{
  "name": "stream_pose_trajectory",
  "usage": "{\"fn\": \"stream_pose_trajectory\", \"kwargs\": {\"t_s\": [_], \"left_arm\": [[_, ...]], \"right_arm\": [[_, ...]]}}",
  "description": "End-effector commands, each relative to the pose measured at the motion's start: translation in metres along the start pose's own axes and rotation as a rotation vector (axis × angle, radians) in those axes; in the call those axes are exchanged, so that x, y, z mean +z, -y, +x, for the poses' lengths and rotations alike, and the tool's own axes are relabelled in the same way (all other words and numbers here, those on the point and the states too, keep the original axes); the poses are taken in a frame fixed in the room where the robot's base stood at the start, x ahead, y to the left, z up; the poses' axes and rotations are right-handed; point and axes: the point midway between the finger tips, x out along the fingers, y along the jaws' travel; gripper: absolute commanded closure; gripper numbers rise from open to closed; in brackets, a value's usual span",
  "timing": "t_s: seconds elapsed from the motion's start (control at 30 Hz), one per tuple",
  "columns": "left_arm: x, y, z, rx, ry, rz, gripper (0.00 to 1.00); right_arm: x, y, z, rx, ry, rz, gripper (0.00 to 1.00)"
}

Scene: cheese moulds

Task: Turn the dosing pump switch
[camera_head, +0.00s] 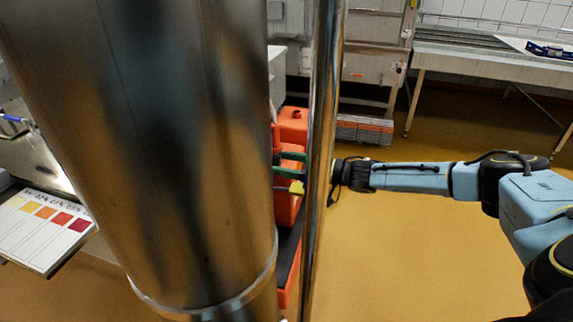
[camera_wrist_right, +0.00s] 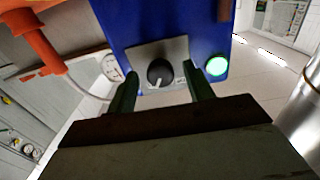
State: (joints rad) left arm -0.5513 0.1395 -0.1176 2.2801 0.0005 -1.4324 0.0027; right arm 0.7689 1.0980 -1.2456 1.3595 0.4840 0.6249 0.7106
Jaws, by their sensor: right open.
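The dosing pump switch is a black round knob (camera_wrist_right: 160,73) with a white pointer mark on a grey plate (camera_wrist_right: 143,52), on the front of a blue box (camera_wrist_right: 112,14) in the right wrist view. My right gripper (camera_wrist_right: 160,78) is open, its two green fingers on either side of the knob. I cannot tell whether they touch it. In the head view my right gripper (camera_head: 278,163) shows partly in the gap between the wide metal column and the thin pipe. The knob and blue box are hidden there. My left gripper is out of view.
A green lit button (camera_wrist_right: 216,66) is right of the knob; a round gauge (camera_wrist_right: 113,67) and an orange part (camera_wrist_right: 40,45) are to its left. The wide metal column (camera_head: 150,150) and thin pipe (camera_head: 322,150) block the head view.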

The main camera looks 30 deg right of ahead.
Motion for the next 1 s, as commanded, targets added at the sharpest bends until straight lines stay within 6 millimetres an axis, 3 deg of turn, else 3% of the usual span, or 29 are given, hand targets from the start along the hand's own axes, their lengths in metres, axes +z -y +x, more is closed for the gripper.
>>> {"fn": "stream_pose_trajectory", "kwargs": {"t_s": [0.13, 0.47, 0.77, 1.0], "left_arm": [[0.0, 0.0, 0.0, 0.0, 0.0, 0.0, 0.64], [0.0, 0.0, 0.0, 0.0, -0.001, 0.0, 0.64], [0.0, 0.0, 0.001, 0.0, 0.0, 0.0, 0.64], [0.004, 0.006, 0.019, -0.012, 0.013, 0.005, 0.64]], "right_arm": [[0.0, 0.0, 0.0, 0.0, 0.0, 0.0, 0.48], [0.0, 0.0, 0.0, -0.001, -0.001, 0.0, 0.91], [-0.001, 0.0, 0.0, -0.001, -0.001, -0.035, 0.93], [-0.001, 0.0, 0.0, -0.001, -0.001, -0.166, 0.93]]}}
